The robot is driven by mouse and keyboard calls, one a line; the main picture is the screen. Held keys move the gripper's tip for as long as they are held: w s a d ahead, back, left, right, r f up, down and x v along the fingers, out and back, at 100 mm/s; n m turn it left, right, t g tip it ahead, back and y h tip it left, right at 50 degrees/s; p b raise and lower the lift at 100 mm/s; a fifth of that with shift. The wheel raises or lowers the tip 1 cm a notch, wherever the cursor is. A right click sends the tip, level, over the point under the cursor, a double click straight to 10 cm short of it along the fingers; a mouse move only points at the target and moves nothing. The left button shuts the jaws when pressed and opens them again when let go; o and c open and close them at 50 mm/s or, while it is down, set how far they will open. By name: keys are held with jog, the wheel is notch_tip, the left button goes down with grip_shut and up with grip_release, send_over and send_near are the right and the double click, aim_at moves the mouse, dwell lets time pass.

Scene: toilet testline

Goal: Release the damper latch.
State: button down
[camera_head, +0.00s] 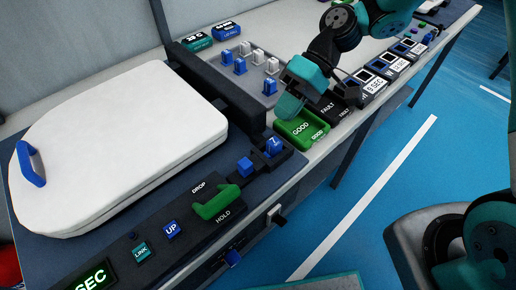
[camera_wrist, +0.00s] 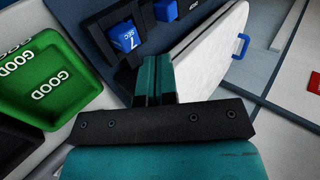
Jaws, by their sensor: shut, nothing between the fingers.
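A green lever (camera_head: 214,204) sits on the dark front panel between the printed words DROP and HOLD. It is the likeliest damper latch, though no label here names it so. My gripper (camera_head: 288,106) is up and to the right of the lever in the head view, over or near the green GOOD tray. Its teal fingers (camera_wrist: 154,78) are shut and empty in the wrist view, pointing toward the panel edge and the white toilet lid. The lever does not show clearly in the wrist view.
The white lid (camera_head: 120,135) with a blue handle (camera_head: 30,163) lies flat behind the panel. Blue blocks (camera_head: 273,146), a blue UP button (camera_head: 171,230) and a LINK button (camera_head: 141,251) are near the lever. The green GOOD tray (camera_head: 302,129) and FAULT trays stand to the right.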

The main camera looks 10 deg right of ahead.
aim_at(247, 161)
jog(key=x, duration=1)
jog(key=shift+s, duration=0.1)
jog(key=shift+s+a+p, duration=0.3)
jog(key=shift+s+a, duration=0.4)
jog(key=shift+a, duration=0.3)
